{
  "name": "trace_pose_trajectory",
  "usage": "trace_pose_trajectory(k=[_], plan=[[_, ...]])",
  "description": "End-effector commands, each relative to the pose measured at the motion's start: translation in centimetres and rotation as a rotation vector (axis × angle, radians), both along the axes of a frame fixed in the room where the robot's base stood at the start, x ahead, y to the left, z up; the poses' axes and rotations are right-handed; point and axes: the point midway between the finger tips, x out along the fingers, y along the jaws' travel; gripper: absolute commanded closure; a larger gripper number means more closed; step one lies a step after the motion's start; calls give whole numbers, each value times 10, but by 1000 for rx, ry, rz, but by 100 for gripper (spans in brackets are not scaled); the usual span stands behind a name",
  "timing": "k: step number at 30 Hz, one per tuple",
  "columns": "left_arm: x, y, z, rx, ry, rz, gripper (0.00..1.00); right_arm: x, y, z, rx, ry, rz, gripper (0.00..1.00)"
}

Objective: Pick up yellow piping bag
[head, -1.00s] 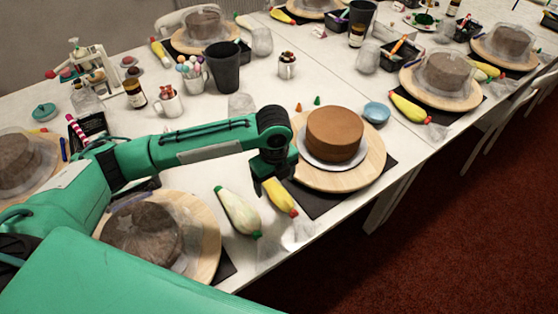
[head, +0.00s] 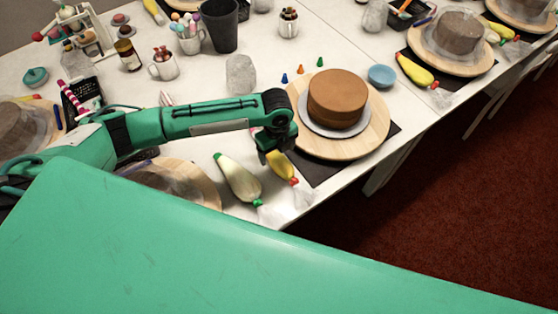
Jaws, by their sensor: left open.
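The yellow piping bag (head: 281,166) lies on the white table in front of the near cake, with a red tie toward the table edge. My left gripper (head: 270,152) is open at the bag's far end, pointing down over it. The fingers partly hide that end, and I cannot tell whether they touch it. A pale cream piping bag (head: 238,179) with a green tie lies just left of the yellow one. My right gripper is out of view.
A brown cake (head: 337,99) stands on a wooden turntable (head: 374,132) just right of my gripper. A blue bowl (head: 382,76), small coloured nozzles and a clear cup (head: 240,74) stand behind.

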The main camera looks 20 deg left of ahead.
Motion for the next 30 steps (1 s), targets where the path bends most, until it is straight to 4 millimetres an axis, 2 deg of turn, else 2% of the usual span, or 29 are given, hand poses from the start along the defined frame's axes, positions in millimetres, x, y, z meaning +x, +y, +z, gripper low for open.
trace_pose_trajectory(k=[4,9,17,22,30], plan=[[-1,-7,-20,2,4,0,21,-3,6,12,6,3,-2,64],[0,-6,-40,2,1,1,21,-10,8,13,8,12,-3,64],[0,-6,-43,1,0,0,21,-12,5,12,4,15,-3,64],[0,-6,-43,1,0,0,55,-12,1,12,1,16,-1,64],[0,-6,-43,1,-1,0,55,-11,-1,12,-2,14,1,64]])
